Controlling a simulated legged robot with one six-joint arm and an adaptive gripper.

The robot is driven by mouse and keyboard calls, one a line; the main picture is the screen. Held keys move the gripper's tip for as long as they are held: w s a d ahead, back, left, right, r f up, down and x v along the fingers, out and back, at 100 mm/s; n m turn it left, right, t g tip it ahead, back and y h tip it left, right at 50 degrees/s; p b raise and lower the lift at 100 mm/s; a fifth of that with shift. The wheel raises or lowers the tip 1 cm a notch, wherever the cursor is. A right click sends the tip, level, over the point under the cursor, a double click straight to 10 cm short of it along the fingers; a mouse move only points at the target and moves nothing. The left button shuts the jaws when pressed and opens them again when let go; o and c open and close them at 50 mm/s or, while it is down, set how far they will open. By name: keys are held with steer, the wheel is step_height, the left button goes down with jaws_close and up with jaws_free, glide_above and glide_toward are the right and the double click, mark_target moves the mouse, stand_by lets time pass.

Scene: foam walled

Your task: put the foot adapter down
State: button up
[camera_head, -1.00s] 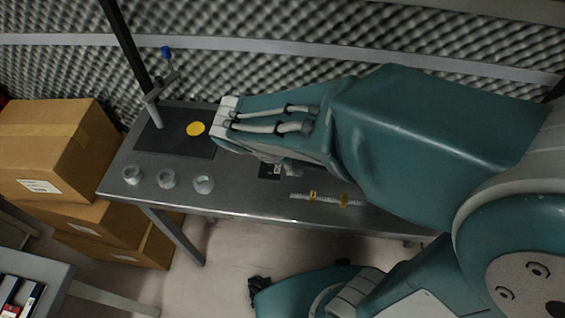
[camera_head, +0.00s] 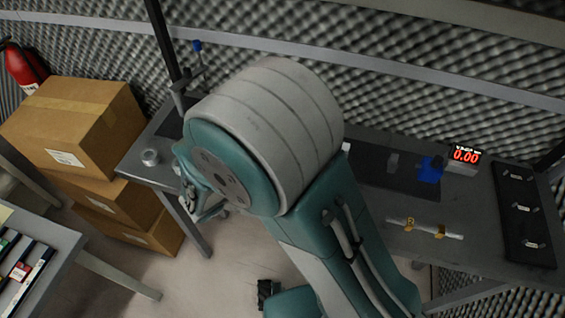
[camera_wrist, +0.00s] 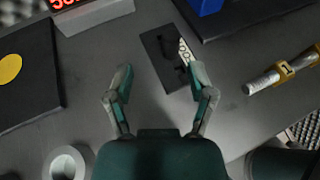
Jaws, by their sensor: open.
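My gripper (camera_wrist: 160,80) is open over the grey table (camera_wrist: 235,120), with no object visible between its fingertips. In the head view my gripper (camera_head: 203,205) shows small beside the table's front edge, partly covered by my arm. A small black plate (camera_wrist: 154,44) with dark cut-outs lies just beyond the fingertips. A pale perforated piece (camera_wrist: 184,50) lies at its right side, close to the right fingertip; contact cannot be told. A grey ring (camera_wrist: 67,164) stands at lower left. I cannot tell which of these is the foot adapter.
A red-digit display (camera_head: 466,157), a blue block (camera_head: 431,169) and a white rod (camera_head: 425,228) with yellow clamps are on the table. A black plate with a yellow disc (camera_wrist: 9,69) lies left. Another grey ring (camera_head: 150,157) stands near the left end. Cardboard boxes (camera_head: 80,125) are stacked left.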

steer(key=x, duration=0.4)
steer(key=s+d+x, duration=0.1)
steer(key=x, duration=0.1)
steer(key=shift+w+d, duration=0.2)
steer(key=shift+d, duration=0.05)
steer(key=shift+w+f, duration=0.15)
steer(key=shift+a, duration=0.15)
jaws_close()
